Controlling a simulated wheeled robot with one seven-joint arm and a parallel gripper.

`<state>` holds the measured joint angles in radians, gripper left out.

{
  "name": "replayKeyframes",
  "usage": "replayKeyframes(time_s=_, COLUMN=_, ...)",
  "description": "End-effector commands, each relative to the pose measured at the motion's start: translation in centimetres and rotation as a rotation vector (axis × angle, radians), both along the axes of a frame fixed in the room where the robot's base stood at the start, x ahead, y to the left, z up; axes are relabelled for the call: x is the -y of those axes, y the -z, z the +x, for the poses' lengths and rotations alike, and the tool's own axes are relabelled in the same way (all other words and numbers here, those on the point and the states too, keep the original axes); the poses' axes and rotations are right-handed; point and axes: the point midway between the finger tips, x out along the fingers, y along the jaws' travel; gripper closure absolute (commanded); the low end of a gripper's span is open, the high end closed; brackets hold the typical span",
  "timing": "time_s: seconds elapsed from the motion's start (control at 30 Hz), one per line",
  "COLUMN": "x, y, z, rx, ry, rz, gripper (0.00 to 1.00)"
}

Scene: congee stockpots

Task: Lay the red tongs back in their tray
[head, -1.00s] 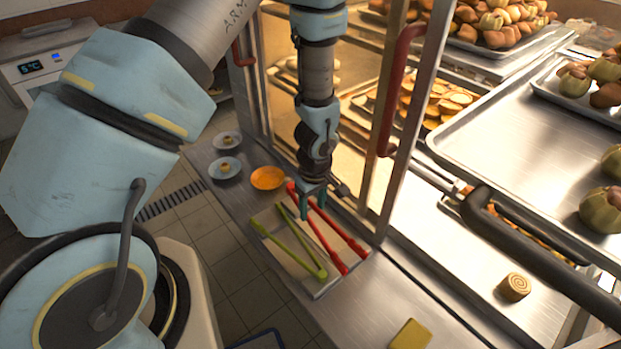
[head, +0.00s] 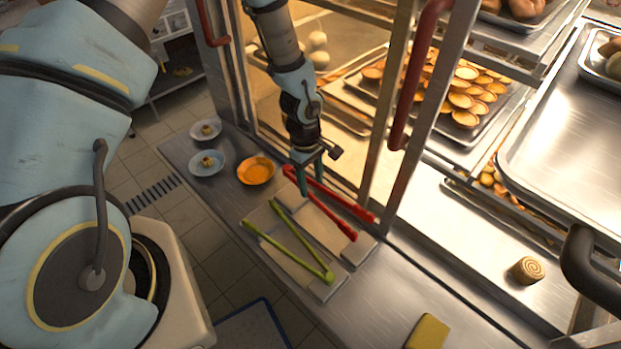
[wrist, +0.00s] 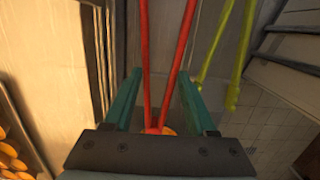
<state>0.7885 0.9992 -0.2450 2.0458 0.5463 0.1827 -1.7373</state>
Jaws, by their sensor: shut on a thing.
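My gripper (head: 309,188) is shut on the red tongs (head: 332,197) near their joined end. In the wrist view the red tongs (wrist: 148,60) run out between both fingers, their two arms spreading apart. In the head view they overlap the right side of the tray (head: 325,291); whether they touch it or hang just above, I cannot tell. The tray has two sections. The green tongs (head: 290,243) lie over its left section, and much of the right section looks bare. The green tongs also show in the wrist view (wrist: 215,45).
An orange bowl (head: 256,171) and two small plates (head: 207,163) stand beyond the tray. A glass-doored cabinet with red handles (head: 408,100) rises close on the right. A yellow sponge-like block (head: 428,333) and a rolled pastry (head: 527,270) lie nearer. The counter between is clear.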

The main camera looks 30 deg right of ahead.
Motion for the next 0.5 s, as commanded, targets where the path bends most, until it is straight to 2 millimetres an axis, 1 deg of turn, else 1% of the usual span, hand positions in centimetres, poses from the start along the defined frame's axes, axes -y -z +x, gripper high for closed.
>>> replayKeyframes(time_s=0.03, x=0.0, y=0.8, z=0.0, rx=-0.001, ry=0.0, rz=0.0, gripper=0.5)
replayKeyframes(time_s=0.5, x=0.0, y=5.3, z=0.0, rx=0.0, ry=0.0, rz=0.001, gripper=0.5)
